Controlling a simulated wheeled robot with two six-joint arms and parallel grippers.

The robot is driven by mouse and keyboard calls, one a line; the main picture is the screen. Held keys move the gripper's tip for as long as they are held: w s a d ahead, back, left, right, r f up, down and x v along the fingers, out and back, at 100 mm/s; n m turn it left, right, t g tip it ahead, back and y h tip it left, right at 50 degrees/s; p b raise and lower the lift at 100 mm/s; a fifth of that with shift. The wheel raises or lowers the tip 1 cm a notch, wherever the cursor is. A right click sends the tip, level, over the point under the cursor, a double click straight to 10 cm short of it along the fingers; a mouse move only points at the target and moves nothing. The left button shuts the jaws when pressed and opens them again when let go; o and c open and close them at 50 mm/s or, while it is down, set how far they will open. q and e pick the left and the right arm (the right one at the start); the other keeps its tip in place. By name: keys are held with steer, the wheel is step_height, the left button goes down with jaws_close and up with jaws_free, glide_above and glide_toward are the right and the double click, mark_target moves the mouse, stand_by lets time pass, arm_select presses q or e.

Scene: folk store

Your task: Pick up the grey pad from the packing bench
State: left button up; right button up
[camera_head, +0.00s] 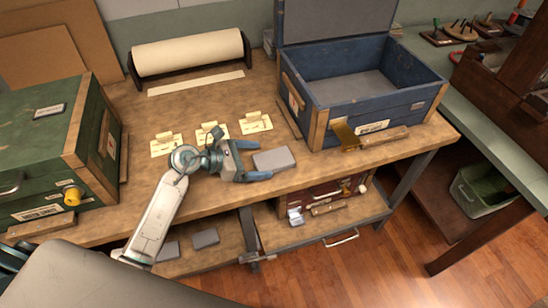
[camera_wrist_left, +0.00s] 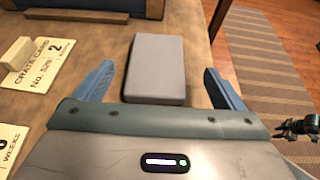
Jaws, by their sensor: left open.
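The grey pad (camera_head: 274,160) is a flat rectangular block lying on the packing bench (camera_head: 330,158), near its front edge. My left gripper (camera_head: 257,161) is open, with its blue fingers pointing right toward the pad. In the left wrist view the pad (camera_wrist_left: 157,68) lies ahead of the palm, with its near end between the two open fingers (camera_wrist_left: 157,80). The fingers look apart from its sides; their height over the bench is hard to tell.
A blue open crate (camera_head: 355,93) stands at the right, a green chest (camera_head: 62,150) at the left, and a paper roll (camera_head: 188,53) at the back. Two similar grey pads (camera_head: 205,238) lie on the lower shelf.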

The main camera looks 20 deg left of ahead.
mark_target(278, 157)
arm_select(q)
steer(key=shift+w+d+f, duration=0.15)
steer(key=shift+w+d, duration=0.1)
steer(key=shift+d, duration=0.05)
steer(key=shift+w+d+f+p, duration=0.1)
steer(key=shift+w+d+p, duration=0.5)
steer(key=shift+d+p, duration=0.1)
steer(key=x, duration=0.2)
steer(key=shift+w+d+f+p, duration=0.1)
steer(key=shift+w+d+p, duration=0.1)
steer(key=shift+p, duration=0.15)
steer(key=shift+w+d+f, duration=0.2)
steer(key=shift+d, duration=0.05)
steer(key=shift+d+f, duration=0.1)
steer(key=c, duration=0.9)
steer(key=shift+c, duration=0.8)
arm_select(e)
steer(key=shift+w+r, duration=1.05)
steer(key=shift+r, duration=0.15)
